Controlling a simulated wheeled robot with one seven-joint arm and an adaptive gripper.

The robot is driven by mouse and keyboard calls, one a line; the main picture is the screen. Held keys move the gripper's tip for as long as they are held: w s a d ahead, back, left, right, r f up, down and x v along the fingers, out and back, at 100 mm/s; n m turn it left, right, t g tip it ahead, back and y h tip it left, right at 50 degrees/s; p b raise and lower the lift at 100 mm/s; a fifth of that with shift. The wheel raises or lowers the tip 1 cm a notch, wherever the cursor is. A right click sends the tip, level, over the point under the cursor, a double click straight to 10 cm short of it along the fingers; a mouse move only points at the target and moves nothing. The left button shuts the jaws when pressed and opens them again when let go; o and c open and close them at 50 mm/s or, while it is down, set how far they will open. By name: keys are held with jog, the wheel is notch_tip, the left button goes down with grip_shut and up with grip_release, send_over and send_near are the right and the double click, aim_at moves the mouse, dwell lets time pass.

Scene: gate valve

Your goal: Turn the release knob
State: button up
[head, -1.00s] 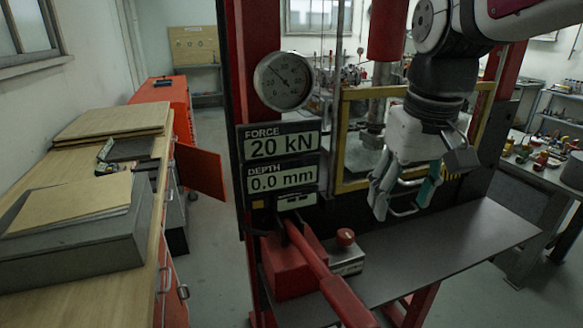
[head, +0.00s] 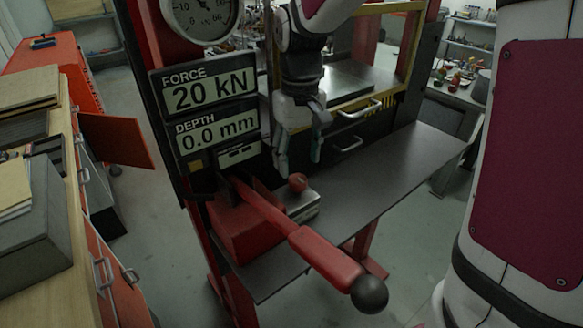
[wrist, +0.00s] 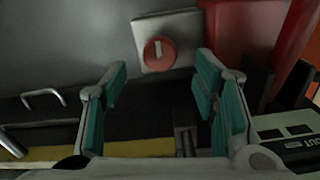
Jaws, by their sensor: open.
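The release knob (head: 298,182) is a small round red knob on a grey metal block (head: 303,207), on the dark shelf beside the red lever base. In the wrist view the knob (wrist: 160,53) shows a short pale mark on its face, pointing roughly up and down. My gripper (head: 298,166) is open and empty, its teal-padded fingers hanging down close to the knob. In the wrist view the knob appears between and beyond the fingertips of my gripper (wrist: 162,70). No contact with the knob is visible.
A red lever (head: 312,252) with a black ball end slants forward from its red base (head: 243,232), close left of the knob. The display panel (head: 210,108) reads 20 kN and 0.0 mm. The shelf (head: 400,165) is clear to the right. A drawer handle (head: 350,145) sits behind.

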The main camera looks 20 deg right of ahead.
aim_at(298, 178)
jog(key=shift+f, duration=2.55)
jog(key=c, duration=1.2)
